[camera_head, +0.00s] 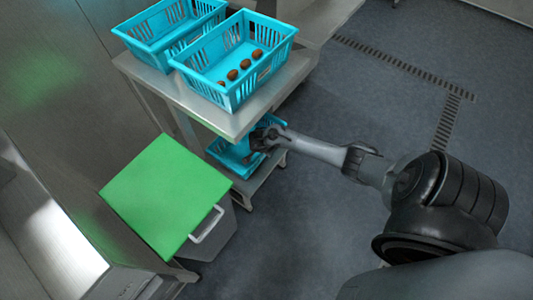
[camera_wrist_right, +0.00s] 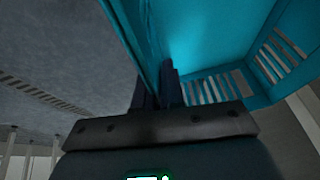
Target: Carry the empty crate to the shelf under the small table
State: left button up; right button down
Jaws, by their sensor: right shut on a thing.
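The empty crate (camera_head: 232,157) is turquoise, with slotted walls. In the head view it is at the lower shelf (camera_head: 262,178) under the small table (camera_head: 240,122), mostly hidden by the tabletop; I cannot tell whether it rests on the shelf. My right gripper (camera_head: 262,142) reaches in from the right, at the crate's near right side. In the right wrist view the fingers of the right gripper (camera_wrist_right: 158,90) are shut on the wall of the crate (camera_wrist_right: 205,30). My left gripper is not in view.
Two turquoise crates stand on the tabletop; the nearer crate (camera_head: 212,88) holds several brown dates (camera_head: 245,64), and another crate (camera_head: 160,45) is behind it. A bin with a green lid (camera_head: 165,190) stands at the left front. The floor (camera_head: 340,110) to the right is clear, with a drain grate (camera_head: 400,67).

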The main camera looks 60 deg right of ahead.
notch_tip(320, 180, down, 3)
jog(key=shift+r+b, duration=0.2)
jog(key=shift+b, duration=0.5)
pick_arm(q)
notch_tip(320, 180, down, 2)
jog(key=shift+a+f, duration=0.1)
pick_arm(e)
jog(key=shift+r, duration=0.1)
jog(key=c, duration=1.2)
grip_release()
jog(key=shift+f, duration=0.2)
jog(key=shift+c, duration=0.2)
